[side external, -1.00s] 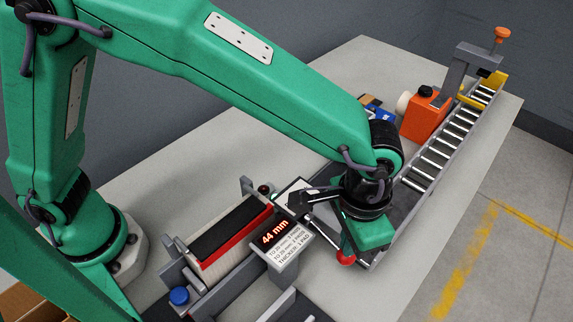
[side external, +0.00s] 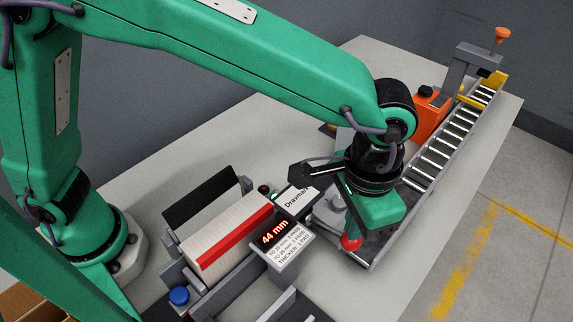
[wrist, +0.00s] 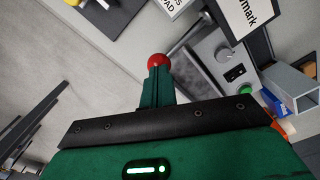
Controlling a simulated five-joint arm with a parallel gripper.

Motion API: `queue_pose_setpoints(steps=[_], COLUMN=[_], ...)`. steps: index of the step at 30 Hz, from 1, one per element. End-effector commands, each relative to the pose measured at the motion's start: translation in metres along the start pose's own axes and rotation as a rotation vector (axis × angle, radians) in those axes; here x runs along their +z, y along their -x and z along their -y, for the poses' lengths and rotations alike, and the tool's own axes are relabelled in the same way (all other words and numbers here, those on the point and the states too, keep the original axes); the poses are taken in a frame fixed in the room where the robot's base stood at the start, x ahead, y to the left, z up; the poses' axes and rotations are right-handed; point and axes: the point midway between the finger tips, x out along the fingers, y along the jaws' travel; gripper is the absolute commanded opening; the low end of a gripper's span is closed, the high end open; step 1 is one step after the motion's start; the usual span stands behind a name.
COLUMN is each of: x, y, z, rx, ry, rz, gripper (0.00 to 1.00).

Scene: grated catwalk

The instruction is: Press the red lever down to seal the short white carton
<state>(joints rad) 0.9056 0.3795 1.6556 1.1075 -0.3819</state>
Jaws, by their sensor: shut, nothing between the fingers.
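The red lever's round knob (side external: 350,243) is at the lower right of the machine in the side view, and it shows near the top centre of the wrist view (wrist: 159,61). A thin rod runs from it towards a grey control unit. My gripper (side external: 352,230) is shut and empty, with its green fingertips (wrist: 158,80) right at the knob; I cannot tell if they touch it. A white block with a red band (side external: 228,238), which may be the short white carton, lies in the machine. A black flap (side external: 202,198) stands tilted up behind it, apart from its top.
A display reading 44 mm (side external: 274,232) stands by the block. A blue knob (side external: 179,295) is at the front left. An orange container (side external: 428,115) and a roller conveyor (side external: 447,142) lie behind my gripper. Bare table (side external: 345,290) is at front right.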

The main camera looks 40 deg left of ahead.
Motion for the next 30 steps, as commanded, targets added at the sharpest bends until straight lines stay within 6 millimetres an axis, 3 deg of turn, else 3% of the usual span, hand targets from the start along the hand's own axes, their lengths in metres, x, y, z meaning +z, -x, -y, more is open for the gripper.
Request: queue_pose_setpoints(steps=[30], x=[0.000], y=[0.058], z=[0.000], rx=[0.001], ry=[0.000], rz=[-0.003], gripper=[0.00])
